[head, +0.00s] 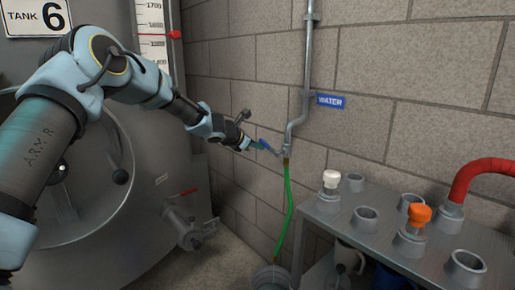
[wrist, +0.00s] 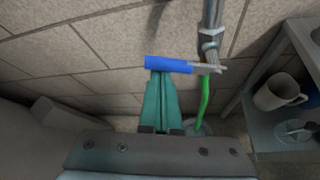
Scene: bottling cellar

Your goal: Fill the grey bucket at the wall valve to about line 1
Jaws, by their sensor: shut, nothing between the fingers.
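The wall valve (head: 284,152) sits at the foot of a grey pipe beside a blue WATER sign (head: 331,101). Its blue lever (wrist: 170,65) points sideways, to the left of the pipe in the wrist view. My gripper (head: 257,146) is shut and empty, its teal fingertips (wrist: 161,76) right at the lever's handle; I cannot tell whether they touch it. A green hose (head: 287,205) hangs from the valve towards the grey bucket (head: 272,279) on the floor. Only the bucket's top shows at the head view's lower edge. Its water level and lines cannot be read.
A metal bench (head: 335,212) with several round sockets stands at the right. It carries a white-topped plug (head: 331,181), an orange-topped plug (head: 416,222) and a red hose (head: 478,172). A pale jug (head: 349,258) stands beneath. The big tank (head: 150,140) fills the left.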

